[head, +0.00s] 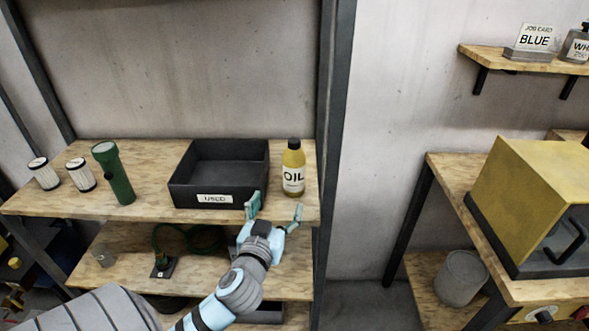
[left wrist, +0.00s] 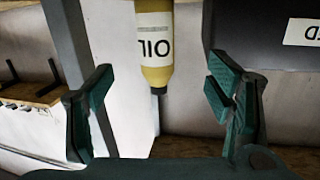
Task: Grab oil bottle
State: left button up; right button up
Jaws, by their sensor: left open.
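The oil bottle (head: 293,170) is yellow with a black cap and a white "OIL" label. It stands upright on the right end of the wooden shelf top in the head view. My left gripper (head: 274,209) is open and empty at the front edge of that shelf, a little in front of and left of the bottle. In the left wrist view the bottle (left wrist: 155,48) appears upside down between the two green fingers of the left gripper (left wrist: 160,108), beyond their tips and apart from them. My right gripper is not in view.
A black tray labelled "USED" (head: 192,196) stands just left of the bottle. A green flashlight (head: 119,181) and two white filters (head: 80,175) are farther left. A dark post (head: 336,130) rises close to the bottle's right. A yellow machine (head: 525,195) stands on the right bench.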

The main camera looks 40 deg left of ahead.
aim_at(294, 160)
pick_arm(q)
jog(key=shift+t, duration=0.5)
jog(key=r+x, duration=0.1)
jog(key=x, duration=0.4)
jog(key=r+x, duration=0.1)
jog(key=x, duration=0.4)
jog(key=r+p+x, duration=0.1)
jog(key=x, duration=0.4)
jog(key=shift+w, duration=0.1)
jog(key=c, duration=1.7)
jog(key=shift+o, duration=0.2)
